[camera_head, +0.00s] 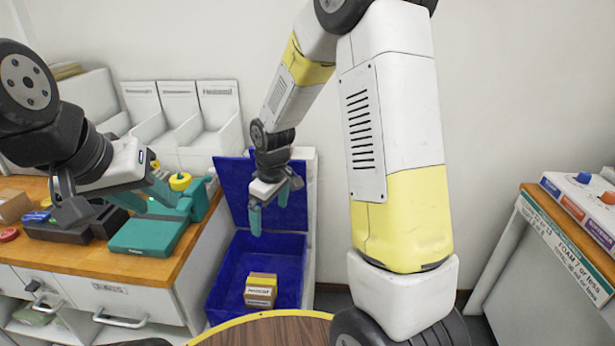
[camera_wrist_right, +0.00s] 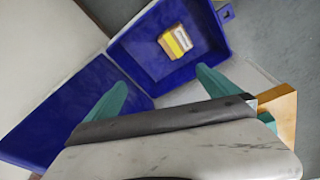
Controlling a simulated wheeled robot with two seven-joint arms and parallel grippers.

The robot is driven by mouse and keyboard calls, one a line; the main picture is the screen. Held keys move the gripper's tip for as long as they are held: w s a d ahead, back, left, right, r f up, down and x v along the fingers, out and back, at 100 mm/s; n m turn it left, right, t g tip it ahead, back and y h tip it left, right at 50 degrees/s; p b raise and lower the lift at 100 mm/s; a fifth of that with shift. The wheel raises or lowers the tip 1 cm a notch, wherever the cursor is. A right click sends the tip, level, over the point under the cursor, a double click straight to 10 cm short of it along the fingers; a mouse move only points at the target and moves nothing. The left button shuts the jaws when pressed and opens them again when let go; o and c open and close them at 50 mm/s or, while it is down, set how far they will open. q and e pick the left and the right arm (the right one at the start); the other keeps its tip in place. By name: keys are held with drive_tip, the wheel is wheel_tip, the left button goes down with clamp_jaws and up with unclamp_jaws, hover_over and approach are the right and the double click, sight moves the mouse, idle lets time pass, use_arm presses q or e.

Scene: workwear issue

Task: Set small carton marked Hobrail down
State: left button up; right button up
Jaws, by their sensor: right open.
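A small yellow-brown carton (camera_head: 261,290) with a white label lies on the floor of the blue bin (camera_head: 218,293); its lettering is too small to read surely. The carton also shows in the right wrist view (camera_wrist_right: 175,41), inside the bin and apart from its walls. My right gripper (camera_head: 269,208) is open and empty above the bin, in front of its raised blue lid (camera_head: 237,182). My left gripper (camera_head: 146,196) is over the workbench at left, its teal fingers apart with nothing visible between them.
The wooden workbench (camera_head: 75,255) carries a teal device (camera_head: 150,236), dark trays and small items. White labelled holders (camera_head: 215,103) stand behind it. A round wooden table edge (camera_head: 270,330) is at the front. Another bench (camera_head: 570,232) with a control box stands right.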

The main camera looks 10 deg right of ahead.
drive_tip(key=s+d+r+m+t, duration=0.1)
drive_tip(key=s+d+r+m, duration=0.2)
drive_tip(key=r, duration=0.4)
drive_tip(key=s+d+r+m+t, duration=0.1)
drive_tip(key=s+d+r+m, duration=0.15)
drive_tip(key=s+r, duration=0.4)
drive_tip(key=s+d+r+m+t+y, duration=0.1)
drive_tip(key=s+d+r+m+t, duration=0.1)
drive_tip(key=s+r, duration=0.6)
drive_tip(key=s+d+m, duration=0.1)
drive_tip(key=s, duration=0.1)
drive_tip(key=shift+s+d+m, duration=0.25)
drive_tip(key=shift+s+m, duration=0.05)
drive_tip(key=shift+m, duration=0.05)
